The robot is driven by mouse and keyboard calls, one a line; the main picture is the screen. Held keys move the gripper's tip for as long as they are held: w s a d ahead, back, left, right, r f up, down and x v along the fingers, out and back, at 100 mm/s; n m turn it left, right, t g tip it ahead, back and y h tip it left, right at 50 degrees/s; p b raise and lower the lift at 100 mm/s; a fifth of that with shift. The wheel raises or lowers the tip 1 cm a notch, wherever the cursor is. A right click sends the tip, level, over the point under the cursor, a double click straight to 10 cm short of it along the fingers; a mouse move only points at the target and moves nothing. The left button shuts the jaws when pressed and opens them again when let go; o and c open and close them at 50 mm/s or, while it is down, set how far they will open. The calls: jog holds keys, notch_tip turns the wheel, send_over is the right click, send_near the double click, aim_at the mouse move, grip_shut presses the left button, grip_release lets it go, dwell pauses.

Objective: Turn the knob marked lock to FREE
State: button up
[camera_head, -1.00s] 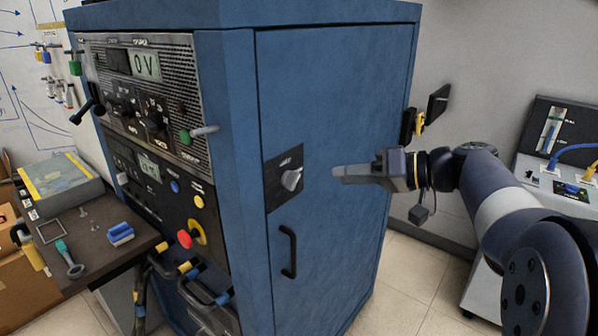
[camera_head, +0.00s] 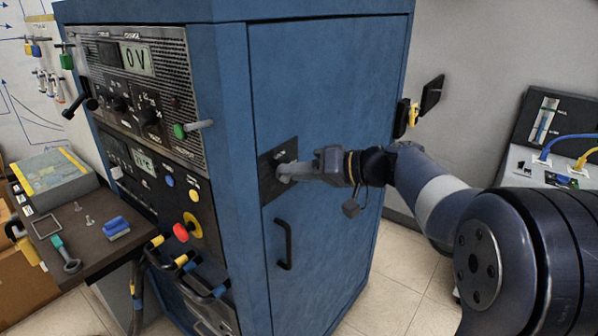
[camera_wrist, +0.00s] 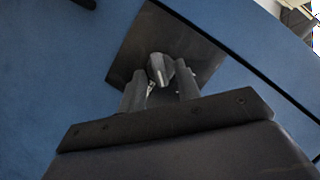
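The lock knob is a small grey pointed knob (camera_wrist: 160,68) on a dark square plate (camera_wrist: 185,40) in the wrist view. The plate (camera_head: 268,186) sits on the blue cabinet's door in the head view, where my fingers mostly cover the knob. My gripper (camera_head: 288,172) reaches the plate from the right. In the wrist view its two fingers stand apart, one on each side of the knob, with small gaps seeming to show. I cannot tell whether either finger touches it. The marking and the knob's set position are not readable.
A black door handle (camera_head: 283,245) is just below the plate. The cabinet's left face carries displays, a red button (camera_head: 181,232) and cables. A dark shelf (camera_head: 95,250) with small tools is at left. A grey console (camera_head: 555,160) stands at right.

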grip_shut()
jog(key=shift+f, duration=0.1)
dwell(0.3)
jog(key=m+y+b, duration=0.1)
jog(key=m, duration=0.1)
jog(key=m+y, duration=0.1)
jog(key=m, duration=0.2)
jog(key=m+y+b, duration=0.1)
jog(key=m, duration=0.1)
jog(key=shift+w+d+f+m+y+b, duration=0.15)
jog(key=shift+f+m+y+b, duration=0.15)
jog(key=shift+f+y+b, duration=0.1)
dwell(0.4)
jog(key=shift+o, duration=0.4)
grip_release()
jog(key=shift+g, duration=0.4)
